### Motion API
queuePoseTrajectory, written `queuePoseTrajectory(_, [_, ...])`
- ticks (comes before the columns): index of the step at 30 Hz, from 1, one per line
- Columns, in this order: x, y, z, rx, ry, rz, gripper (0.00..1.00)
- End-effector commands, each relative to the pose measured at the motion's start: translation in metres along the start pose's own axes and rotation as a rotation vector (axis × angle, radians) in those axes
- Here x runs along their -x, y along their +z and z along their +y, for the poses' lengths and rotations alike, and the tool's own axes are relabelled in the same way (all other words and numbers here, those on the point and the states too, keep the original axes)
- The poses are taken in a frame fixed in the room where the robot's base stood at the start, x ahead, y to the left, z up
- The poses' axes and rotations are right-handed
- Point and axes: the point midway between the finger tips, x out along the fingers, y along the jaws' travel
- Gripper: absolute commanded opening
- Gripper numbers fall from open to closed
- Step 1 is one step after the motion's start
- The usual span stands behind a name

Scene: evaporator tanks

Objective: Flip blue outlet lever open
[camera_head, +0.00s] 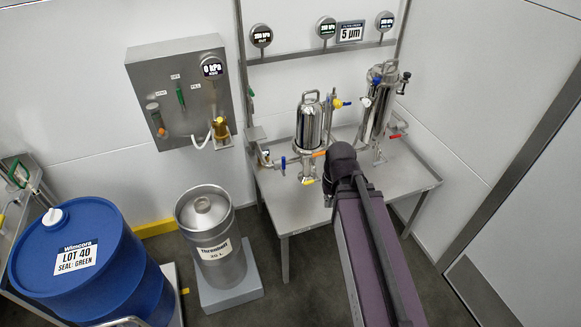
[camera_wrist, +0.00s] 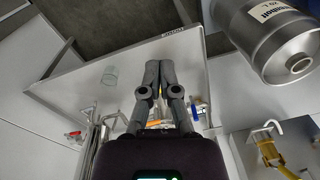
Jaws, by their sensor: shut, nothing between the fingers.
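Two blue levers show in the head view. I cannot tell which one is the outlet lever. My gripper (camera_wrist: 160,63) shows in the wrist view with its fingers together and nothing between them, over the steel table. A small blue part (camera_wrist: 194,112) shows just right of my fingers there, apart from the fingertips. In the head view my arm hides the gripper.
The steel table (camera_head: 400,175) also carries a right filter housing (camera_head: 377,105) with a red lever (camera_head: 398,135). An orange handle (camera_head: 318,154) and yellow handle (camera_head: 308,181) sit near the left housing. A steel can (camera_head: 209,230) and blue drum (camera_head: 85,265) stand left.

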Motion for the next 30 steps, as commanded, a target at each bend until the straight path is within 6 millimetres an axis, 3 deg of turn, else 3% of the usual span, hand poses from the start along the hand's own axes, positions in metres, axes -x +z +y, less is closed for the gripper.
queuePoseTrajectory(12, [-0.056,-0.042,-0.018,-0.048,-0.222,0.072,0.0])
queuePoseTrajectory(30, [-0.11,-0.109,-0.034,-0.15,-0.569,0.198,0.0])
